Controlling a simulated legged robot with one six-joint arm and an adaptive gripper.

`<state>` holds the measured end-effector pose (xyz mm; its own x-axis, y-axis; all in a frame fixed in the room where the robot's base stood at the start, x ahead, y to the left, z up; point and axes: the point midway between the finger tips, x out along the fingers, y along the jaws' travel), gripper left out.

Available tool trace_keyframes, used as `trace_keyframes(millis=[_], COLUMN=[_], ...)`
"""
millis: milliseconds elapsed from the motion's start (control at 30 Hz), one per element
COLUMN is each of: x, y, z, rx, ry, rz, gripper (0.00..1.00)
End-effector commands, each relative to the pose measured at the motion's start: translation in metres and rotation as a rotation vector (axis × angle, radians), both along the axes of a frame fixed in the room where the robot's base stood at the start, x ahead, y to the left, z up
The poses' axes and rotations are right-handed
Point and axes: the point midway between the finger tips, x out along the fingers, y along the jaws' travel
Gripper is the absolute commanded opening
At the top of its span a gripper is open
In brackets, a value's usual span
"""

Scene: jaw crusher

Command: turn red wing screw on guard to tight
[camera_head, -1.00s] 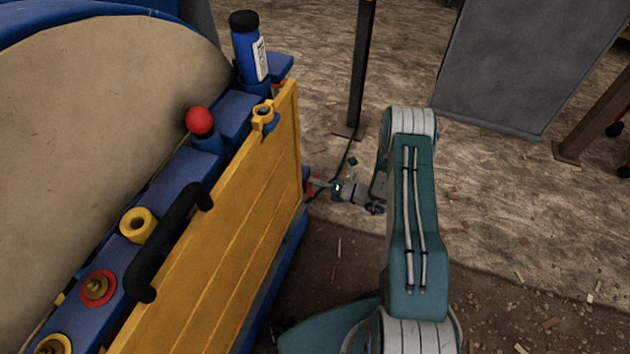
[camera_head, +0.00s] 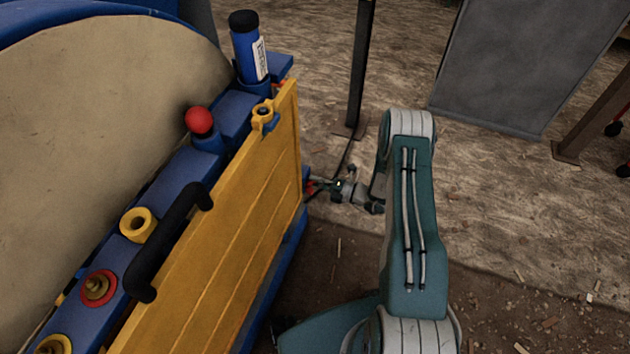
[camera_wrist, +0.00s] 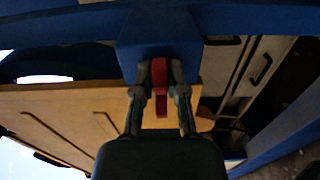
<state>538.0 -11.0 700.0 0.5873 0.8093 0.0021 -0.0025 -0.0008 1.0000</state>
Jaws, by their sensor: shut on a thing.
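The red wing screw (camera_wrist: 160,78) stands in front of a blue block (camera_wrist: 160,35) beside the yellow guard in the wrist view. My gripper (camera_wrist: 160,95) is shut on the screw, one finger on each side of its wing. In the head view, my gripper (camera_head: 322,187) is at the far right edge of the yellow guard (camera_head: 225,235). Only a small bit of the red screw (camera_head: 309,187) shows there. How tight the screw is cannot be told.
A black handle (camera_head: 170,240) is on the guard's top edge. A red knob (camera_head: 200,121) and a blue cylinder (camera_head: 249,48) stand on the blue machine frame. A dark post (camera_head: 361,70) stands behind my gripper.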

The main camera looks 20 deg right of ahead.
Motion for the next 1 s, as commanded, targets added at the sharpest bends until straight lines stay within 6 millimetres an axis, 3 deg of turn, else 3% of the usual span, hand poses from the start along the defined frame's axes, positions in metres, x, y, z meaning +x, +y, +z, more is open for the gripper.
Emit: trace_keyframes(millis=[333, 367, 400, 433, 800, 1000], x=[0.001, 0.001, 0.001, 0.001, -0.001, -0.015], y=[-0.002, -0.002, -0.002, -0.002, -0.002, -0.022], z=[-0.002, -0.002, -0.002, -0.002, -0.001, -0.001], rx=[-0.006, -0.006, -0.006, -0.006, -0.002, -0.002], ry=[0.004, 0.004, 0.005, 0.004, 0.002, 0.003], rz=[-0.008, -0.008, -0.007, -0.007, -0.003, -0.006], gripper=[0.00, 0.26, 0.44, 0.51, 0.51, 0.51])
